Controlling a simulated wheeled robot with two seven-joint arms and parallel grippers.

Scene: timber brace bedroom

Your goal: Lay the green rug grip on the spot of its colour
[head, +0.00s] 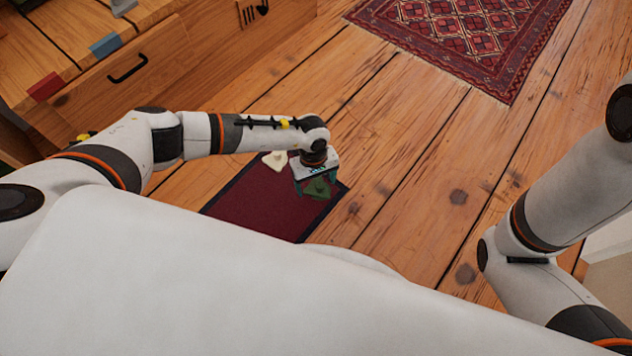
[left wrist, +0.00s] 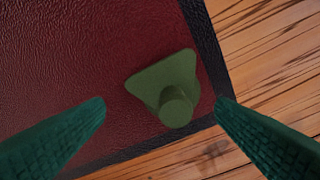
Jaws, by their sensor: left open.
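The green rug grip (head: 317,188) is a flat triangular plate with a round knob. It is at a corner of the dark red, black-edged mat (head: 262,199). In the left wrist view the green rug grip (left wrist: 163,78) shows between the two finger ends, over the red near the black border. My left gripper (head: 312,180) points down over it, open, with a finger on either side. I cannot tell whether the fingers touch it. A green spot cannot be made out. My right arm shows at the right, but its gripper is out of view.
A cream grip (head: 274,160) lies on the mat's far edge. A wooden cabinet (head: 128,70) stands at the upper left, with a red block (head: 45,87) and a blue block (head: 105,46) along its top edge. A patterned rug (head: 470,35) lies beyond clear floorboards.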

